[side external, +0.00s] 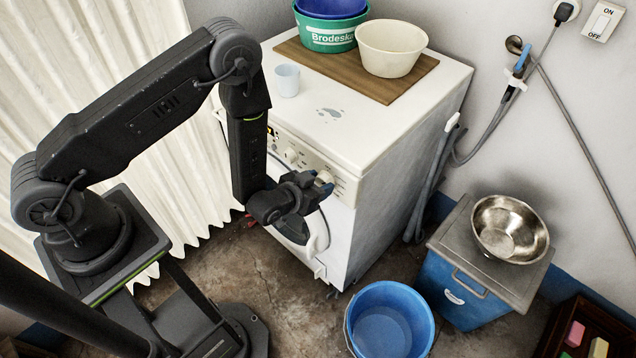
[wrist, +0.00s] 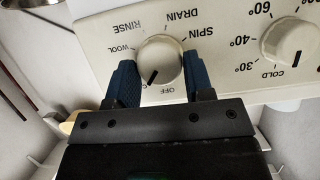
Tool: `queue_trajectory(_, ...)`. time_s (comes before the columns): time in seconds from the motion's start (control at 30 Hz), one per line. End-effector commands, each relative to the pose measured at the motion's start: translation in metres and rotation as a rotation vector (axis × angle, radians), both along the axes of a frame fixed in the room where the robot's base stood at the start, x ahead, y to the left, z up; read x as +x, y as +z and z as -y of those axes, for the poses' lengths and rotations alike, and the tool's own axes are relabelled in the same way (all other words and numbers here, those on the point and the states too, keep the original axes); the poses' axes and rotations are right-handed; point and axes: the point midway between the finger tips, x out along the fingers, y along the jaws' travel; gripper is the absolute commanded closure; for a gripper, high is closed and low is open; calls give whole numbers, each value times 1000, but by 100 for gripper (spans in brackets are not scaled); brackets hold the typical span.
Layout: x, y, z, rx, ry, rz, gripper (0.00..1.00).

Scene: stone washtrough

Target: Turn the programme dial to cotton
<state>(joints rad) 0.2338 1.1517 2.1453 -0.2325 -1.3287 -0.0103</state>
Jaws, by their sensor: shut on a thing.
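The programme dial (wrist: 159,58) is a round cream knob on the washing machine's panel; it also shows in the side external view (side external: 325,177). My gripper (wrist: 160,78) is shut on the dial, with one blue finger on each side of it. In the side external view my gripper (side external: 312,187) is at the front panel. The labels read upside down in the wrist view: WOOL, RINSE, DRAIN, SPIN and OFF. The dial's dark pointer mark is at its lower left, toward a label starting with C. The rest of that label is hidden by my gripper.
A temperature dial (wrist: 289,42) sits beside the programme dial. On the white washing machine (side external: 345,130) stand a small cup (side external: 287,80) and a wooden board (side external: 340,72) with basins. A blue bucket (side external: 390,320) and a blue cool box (side external: 465,290) stand on the floor.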

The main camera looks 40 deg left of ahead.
Motion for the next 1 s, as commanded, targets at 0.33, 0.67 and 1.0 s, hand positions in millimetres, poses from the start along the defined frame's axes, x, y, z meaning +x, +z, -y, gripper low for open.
queue_trajectory(0.33, 0, 0, 0, -1, 0, 2, 41)
queue_trajectory(0.67, 0, 0, 0, -1, -1, 1, 27)
queue_trajectory(1.0, -33, 13, 1, 0, -2, -2, 27)
